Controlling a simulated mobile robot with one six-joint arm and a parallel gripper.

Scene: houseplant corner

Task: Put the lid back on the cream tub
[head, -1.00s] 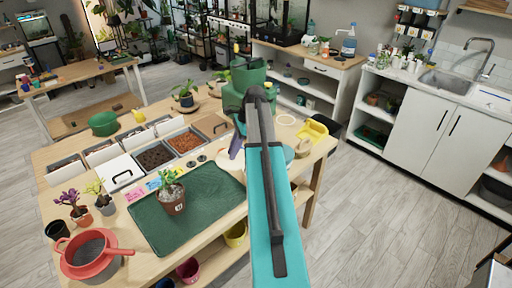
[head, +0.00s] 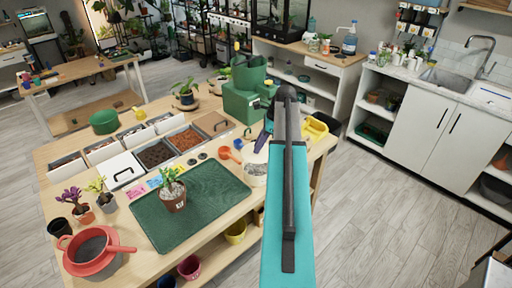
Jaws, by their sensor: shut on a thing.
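The cream tub (head: 256,171) stands on the table just right of the green mat. Its top looks greyish, and my teal arm covers its right side. My gripper (head: 262,143) is over the far side of the tub, mostly behind my forearm. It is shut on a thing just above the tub. A pale edge (head: 250,154) shows under the fingers and looks like the lid, but most of it is hidden. I cannot tell whether it touches the tub.
A green mat (head: 205,215) with a potted plant (head: 173,191) lies left of the tub. An orange scoop (head: 229,153) lies close by. Behind stand soil bins (head: 186,140) and a green container (head: 243,101). A yellow tray (head: 315,130) is at the right edge.

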